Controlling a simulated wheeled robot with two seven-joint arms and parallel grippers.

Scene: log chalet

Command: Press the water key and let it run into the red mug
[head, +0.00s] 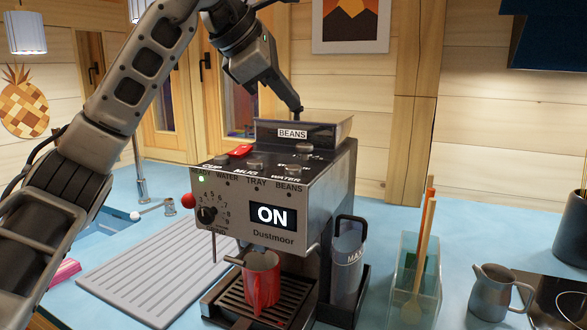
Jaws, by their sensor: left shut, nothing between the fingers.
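The coffee machine (288,215) stands on the blue counter, its display reading "ON". Several grey keys sit on its sloped top; the water key (291,168) is just above the "WATER" label. The red mug (264,282) stands upright on the drip grate (235,300), below the machine's front. I cannot see into it, and no running water shows. My left gripper (298,110) is shut and empty, pointing down at the bean hopper (325,132), above and behind the water key in the picture. Whether it touches the hopper is unclear. My right gripper is out of view.
A clear water tank (346,262) is right of the machine. Beyond it are a clear bin (415,285) with wooden utensils and a metal pitcher (495,292). A ribbed drain mat (155,270) and a red-knobbed lever (187,201) are at left.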

